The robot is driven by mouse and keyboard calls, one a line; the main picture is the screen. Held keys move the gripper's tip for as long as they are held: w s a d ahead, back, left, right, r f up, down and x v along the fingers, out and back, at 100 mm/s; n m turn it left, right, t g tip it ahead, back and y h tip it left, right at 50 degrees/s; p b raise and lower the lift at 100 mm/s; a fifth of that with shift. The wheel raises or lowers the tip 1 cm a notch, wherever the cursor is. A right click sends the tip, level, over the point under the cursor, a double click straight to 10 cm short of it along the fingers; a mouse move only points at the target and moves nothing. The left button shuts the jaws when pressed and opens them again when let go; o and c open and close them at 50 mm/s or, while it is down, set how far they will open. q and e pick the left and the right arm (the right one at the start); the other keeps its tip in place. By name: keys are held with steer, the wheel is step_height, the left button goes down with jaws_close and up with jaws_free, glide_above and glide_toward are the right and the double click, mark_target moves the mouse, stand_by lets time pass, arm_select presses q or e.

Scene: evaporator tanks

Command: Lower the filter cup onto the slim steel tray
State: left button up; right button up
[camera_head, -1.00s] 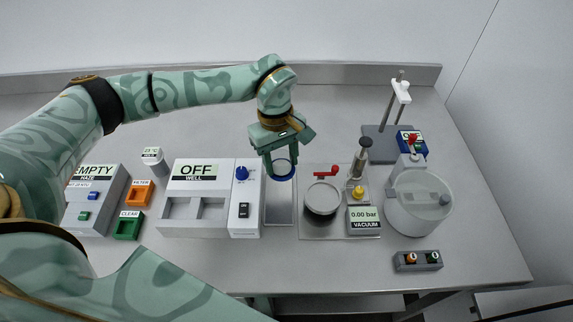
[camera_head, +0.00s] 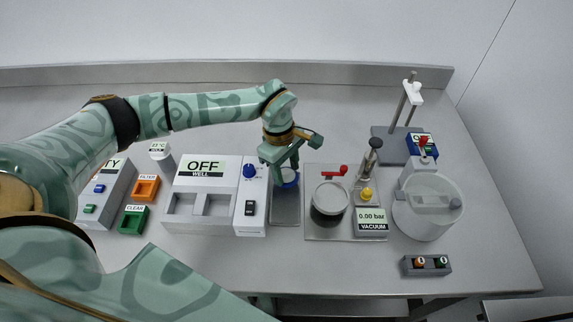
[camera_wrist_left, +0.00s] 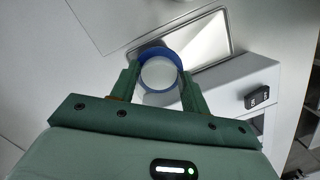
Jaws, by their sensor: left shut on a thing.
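My left gripper (camera_head: 286,170) is shut on the filter cup (camera_head: 290,179), a small cup with a blue rim. The cup is upright or nearly so, over the far part of the slim steel tray (camera_head: 285,211). In the left wrist view the gripper's two green fingers (camera_wrist_left: 158,82) hold the cup's blue ring (camera_wrist_left: 157,53) from both sides. The shiny tray (camera_wrist_left: 205,40) lies just beyond the cup there. I cannot tell whether the cup's underside touches the tray. My right gripper is not in view.
A grey well unit (camera_head: 184,223) with a blue knob stands left of the tray. A vacuum plate (camera_head: 322,233) with a round vessel (camera_head: 329,201) and red handle stands right. A clear round tank (camera_head: 428,215) stands farther right.

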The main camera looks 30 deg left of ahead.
arm_select(q)
steer(key=shift+f+b, duration=0.65)
steer(key=shift+f, duration=0.9)
steer(key=o, duration=1.1)
steer(key=shift+c, duration=0.2)
steer(key=shift+r, duration=0.1)
step_height(320, 180, up, 16)
steer(key=a+p, duration=0.2)
steer(key=shift+w+a, duration=0.2)
steer(key=shift+w, duration=0.05)
steer(key=shift+s, duration=0.1)
